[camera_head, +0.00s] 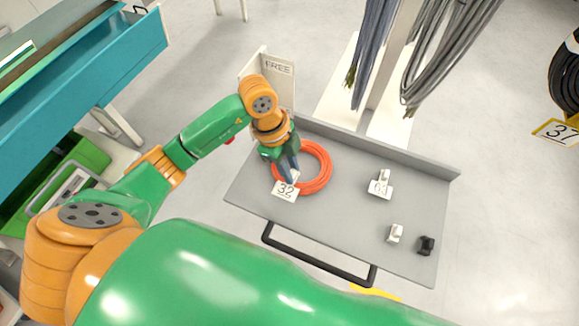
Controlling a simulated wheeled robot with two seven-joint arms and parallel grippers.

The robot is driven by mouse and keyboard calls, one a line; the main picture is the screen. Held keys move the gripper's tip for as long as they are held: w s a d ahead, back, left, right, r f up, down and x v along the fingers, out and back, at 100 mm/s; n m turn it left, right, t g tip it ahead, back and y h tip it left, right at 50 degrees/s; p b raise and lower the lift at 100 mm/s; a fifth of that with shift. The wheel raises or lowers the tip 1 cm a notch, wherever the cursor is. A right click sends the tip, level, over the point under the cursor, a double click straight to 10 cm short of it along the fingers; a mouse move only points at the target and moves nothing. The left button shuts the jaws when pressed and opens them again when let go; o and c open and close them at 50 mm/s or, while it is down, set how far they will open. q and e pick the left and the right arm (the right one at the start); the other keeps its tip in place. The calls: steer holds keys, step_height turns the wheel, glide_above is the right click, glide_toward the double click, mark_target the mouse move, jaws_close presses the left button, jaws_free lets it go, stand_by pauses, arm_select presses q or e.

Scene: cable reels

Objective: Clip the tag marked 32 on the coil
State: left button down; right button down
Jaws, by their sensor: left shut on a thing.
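The orange coil (325,168) lies flat on the grey cart top, toward its back left. The white tag marked 32 (285,191) is at the coil's near-left edge, its number facing up. My left gripper (289,176) points down over the coil's left side and is shut on the tag. The fingers hide the tag's upper part, so I cannot tell whether its clip is around the coil or only beside it. My right gripper is not in view.
A white tag marked 64 (380,188), a small white piece (394,233) and a small black piece (426,245) stand on the grey cart top (340,222). A FREE sign (279,68) rises behind. Grey cables (374,45) hang beyond the back edge.

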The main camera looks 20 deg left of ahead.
arm_select(q)
steer(key=shift+a+f, duration=0.1)
steer(key=shift+f, duration=0.45)
steer(key=shift+r, duration=0.1)
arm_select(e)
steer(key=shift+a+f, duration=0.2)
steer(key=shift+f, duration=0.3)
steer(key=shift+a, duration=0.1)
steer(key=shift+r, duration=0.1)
arm_select(q)
steer(key=shift+f, duration=0.3)
steer(key=shift+f, duration=0.6)
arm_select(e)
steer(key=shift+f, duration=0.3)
arm_select(q)
steer(key=shift+f+b, duration=0.1)
steer(key=shift+b, duration=0.25)
steer(key=shift+f, duration=0.5)
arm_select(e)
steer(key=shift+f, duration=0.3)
